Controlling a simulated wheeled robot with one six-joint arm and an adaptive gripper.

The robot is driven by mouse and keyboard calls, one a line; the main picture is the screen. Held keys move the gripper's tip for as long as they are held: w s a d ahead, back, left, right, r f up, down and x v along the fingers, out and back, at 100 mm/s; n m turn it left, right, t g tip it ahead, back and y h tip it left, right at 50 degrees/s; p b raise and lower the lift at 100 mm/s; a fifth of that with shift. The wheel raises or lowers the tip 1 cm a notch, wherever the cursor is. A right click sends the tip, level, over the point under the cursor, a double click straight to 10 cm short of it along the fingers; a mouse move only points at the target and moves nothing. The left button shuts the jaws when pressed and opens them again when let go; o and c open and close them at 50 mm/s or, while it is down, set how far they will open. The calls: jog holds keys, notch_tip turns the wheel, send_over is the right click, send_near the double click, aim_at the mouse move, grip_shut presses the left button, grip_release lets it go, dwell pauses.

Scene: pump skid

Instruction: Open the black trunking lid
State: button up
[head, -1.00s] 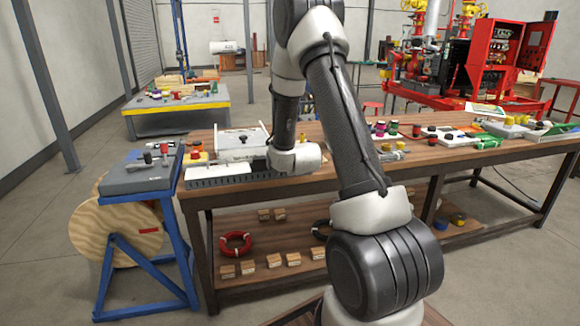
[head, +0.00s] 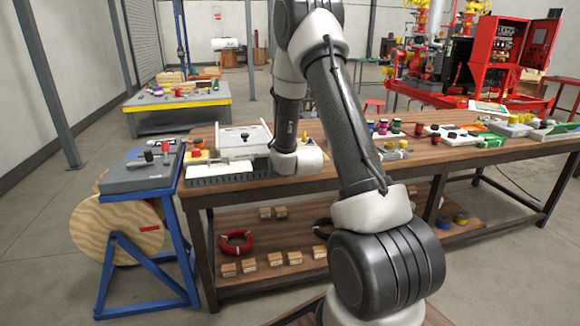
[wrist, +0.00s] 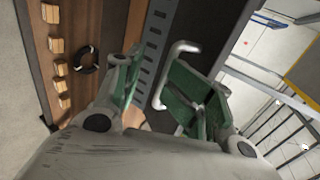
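The grey-black slotted trunking (head: 215,180) runs along the front left edge of the wooden bench in the head view. In the wrist view its slotted side (wrist: 151,52) runs beside a dark, smooth strip (wrist: 190,25), which may be the lid. In the head view my wrist hides most of the gripper.
A white box (head: 240,138) stands behind the trunking. A blue stand with a grey top (head: 130,178) is at the bench's left end. Trays and small parts (head: 450,134) fill the bench's right side. A red coil (head: 236,243) and wooden blocks (head: 275,259) lie on the lower shelf.

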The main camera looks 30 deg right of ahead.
jog(key=shift+o, duration=0.2)
jog(key=shift+s+a+f, duration=0.15)
jog(key=shift+s+f, duration=0.2)
jog(key=shift+f, duration=0.05)
jog(key=shift+s+r, duration=0.1)
jog(key=shift+s, duration=0.1)
jog(key=v, duration=1.1)
jog(key=shift+r, duration=0.55)
jog(key=shift+c, duration=0.6)
